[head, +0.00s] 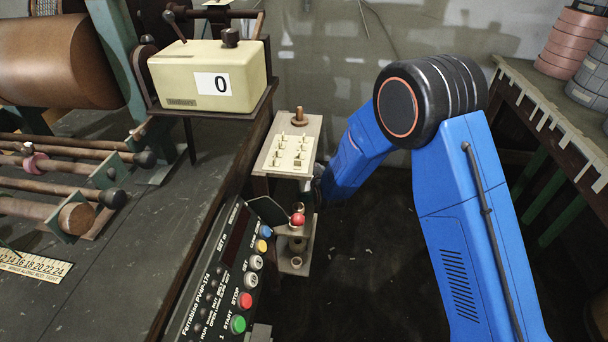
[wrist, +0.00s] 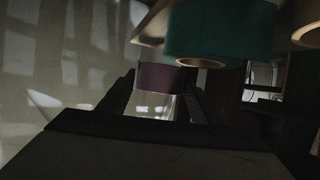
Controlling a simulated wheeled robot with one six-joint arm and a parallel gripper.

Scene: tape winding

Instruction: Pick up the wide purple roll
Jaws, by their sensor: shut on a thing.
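In the dark wrist view, the purple roll (wrist: 160,77) sits between the two fingers of my gripper (wrist: 158,88), which is shut on it. A larger teal roll (wrist: 225,35) is just above and to the right of it, close to the fingers; I cannot tell whether they touch. In the head view my blue arm reaches down behind the small stand, and the purple roll is not visible there. Whether the purple roll rests on something is too dark to tell.
A wooden stand (head: 262,158) with a pegged cream plate is beside the arm's end. A workbench (head: 100,265) with a control box (head: 218,280) and a cream counter (head: 207,75) fills the left. Stacked rolls (head: 575,38) stand on a right table. Floor between is open.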

